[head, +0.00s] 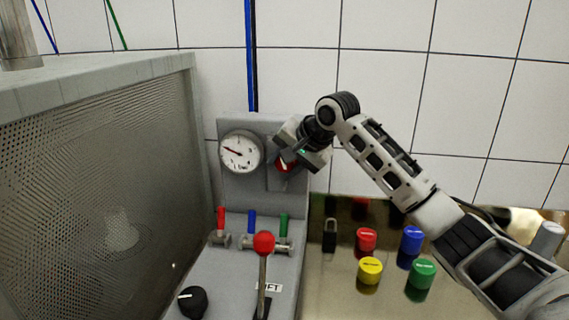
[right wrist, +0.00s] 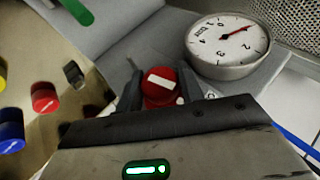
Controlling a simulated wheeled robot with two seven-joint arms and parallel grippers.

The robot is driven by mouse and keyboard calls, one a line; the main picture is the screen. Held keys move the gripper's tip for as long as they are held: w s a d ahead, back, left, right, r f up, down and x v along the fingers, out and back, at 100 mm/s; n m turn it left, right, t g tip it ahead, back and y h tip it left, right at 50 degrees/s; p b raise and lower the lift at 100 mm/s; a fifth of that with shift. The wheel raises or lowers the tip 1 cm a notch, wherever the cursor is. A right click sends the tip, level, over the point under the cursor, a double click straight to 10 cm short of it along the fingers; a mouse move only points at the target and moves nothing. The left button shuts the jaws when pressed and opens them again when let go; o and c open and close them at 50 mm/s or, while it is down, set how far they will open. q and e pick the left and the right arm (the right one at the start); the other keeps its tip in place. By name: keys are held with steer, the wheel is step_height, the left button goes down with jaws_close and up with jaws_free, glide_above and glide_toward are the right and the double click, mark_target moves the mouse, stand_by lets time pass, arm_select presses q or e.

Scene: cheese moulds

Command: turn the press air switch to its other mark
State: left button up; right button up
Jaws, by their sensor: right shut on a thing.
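The press air switch is a red round knob (head: 284,165) with a white bar, on the upright grey panel (head: 240,187) right of the gauge. In the right wrist view the knob (right wrist: 161,86) sits between the two dark fingers, its white bar slanted. My right gripper (head: 288,158) is shut on the knob, reaching in from the right. A small pale mark (right wrist: 211,96) shows by one finger; its lettering is too small to read, and the gripper partly hides the panel around the knob. My left gripper is out of view.
A round gauge (head: 240,152) sits left of the knob. Below are small red, blue and green levers, a red-balled lever (head: 264,243) and a black knob (head: 192,302). Several coloured caps and a padlock (head: 330,236) lie right. A perforated metal cabinet (head: 100,190) blocks the left.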

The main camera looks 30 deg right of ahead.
steer(key=n+g+h, duration=0.1)
steer(key=g+h, duration=0.2)
steer(key=shift+f+h, duration=0.1)
steer(key=shift+h, duration=0.3)
steer(key=shift+s+g, duration=0.1)
steer(key=shift+g, duration=0.2)
steer(key=o, duration=1)
steer(key=shift+c, duration=0.2)
steer(key=v, duration=1.6)
steer(key=shift+a, duration=0.2)
